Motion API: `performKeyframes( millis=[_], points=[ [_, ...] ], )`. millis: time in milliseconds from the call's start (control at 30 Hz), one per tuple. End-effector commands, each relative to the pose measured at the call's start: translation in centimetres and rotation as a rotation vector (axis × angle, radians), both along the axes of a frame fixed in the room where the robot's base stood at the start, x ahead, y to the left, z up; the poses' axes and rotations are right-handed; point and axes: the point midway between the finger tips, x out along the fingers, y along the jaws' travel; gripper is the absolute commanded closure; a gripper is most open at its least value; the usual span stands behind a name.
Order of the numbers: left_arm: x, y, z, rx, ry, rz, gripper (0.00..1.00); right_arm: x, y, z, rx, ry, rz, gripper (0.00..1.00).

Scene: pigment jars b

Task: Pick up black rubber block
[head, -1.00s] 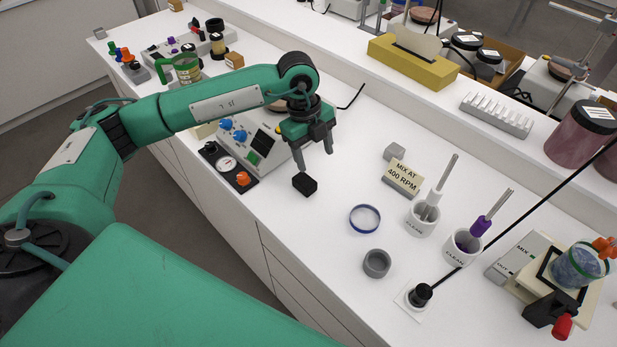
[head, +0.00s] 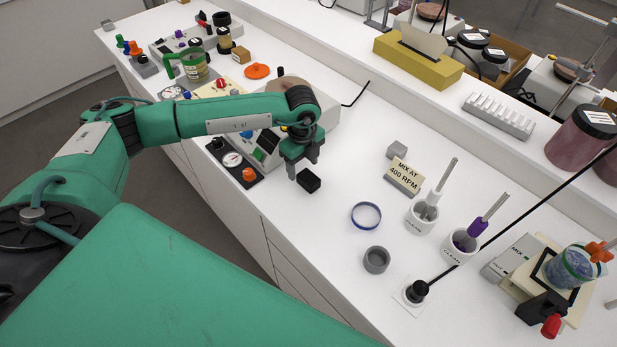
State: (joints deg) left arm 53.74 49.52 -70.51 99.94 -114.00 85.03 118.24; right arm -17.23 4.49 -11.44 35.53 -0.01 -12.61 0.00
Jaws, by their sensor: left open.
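The black rubber block (head: 308,180) lies on the white bench near its front edge, in the middle of the head view. My left gripper (head: 303,170) is just above and behind the block, pointing down with its fingers apart. One finger ends close to the block's upper left side. I cannot tell whether a fingertip touches it. My right gripper is not in view.
A control box with knobs (head: 267,145) stands just left of the gripper, partly hidden by my arm. A "MIX AT 400 RPM" sign (head: 403,176), a blue-rimmed ring (head: 366,215) and a grey cup (head: 376,260) stand to the right. Bench between is clear.

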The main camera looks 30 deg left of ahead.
Motion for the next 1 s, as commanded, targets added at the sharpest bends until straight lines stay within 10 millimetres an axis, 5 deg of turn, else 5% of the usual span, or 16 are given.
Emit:
performKeyframes(
  millis=[300, 533, 800, 1000],
  points=[
    [-0.1, -0.3, -3.5, 0.000, 0.001, 0.001, 0.38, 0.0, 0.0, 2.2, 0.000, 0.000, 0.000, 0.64],
    [-0.1, -0.3, -3.8, 0.000, 0.000, 0.000, 0.38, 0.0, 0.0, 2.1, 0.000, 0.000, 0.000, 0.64],
    [-0.1, -0.3, -3.8, 0.000, 0.000, 0.000, 0.87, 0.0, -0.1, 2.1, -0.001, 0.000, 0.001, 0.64],
    [-0.1, -0.3, -3.8, 0.000, 0.000, 0.000, 0.88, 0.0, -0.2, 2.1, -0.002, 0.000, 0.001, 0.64]
  ],
)
